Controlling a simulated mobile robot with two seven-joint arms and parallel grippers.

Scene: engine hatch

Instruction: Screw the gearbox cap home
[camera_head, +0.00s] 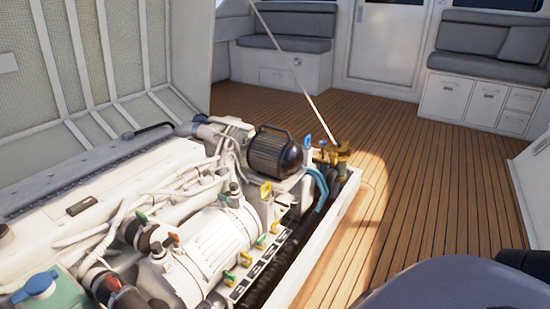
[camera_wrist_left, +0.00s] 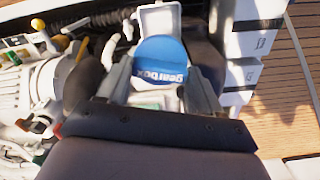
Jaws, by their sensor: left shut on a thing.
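In the left wrist view, the blue round gearbox cap (camera_wrist_left: 160,55) bears the word "gearbox", upside down in the picture. My left gripper (camera_wrist_left: 161,88) has one grey finger on each side of it and is shut on it. A white square piece (camera_wrist_left: 157,18) stands just beyond the cap. What lies under the cap is hidden, so I cannot tell whether it sits on its threads. My right gripper is in neither view.
The wooden deck (camera_head: 420,160) beyond is clear.

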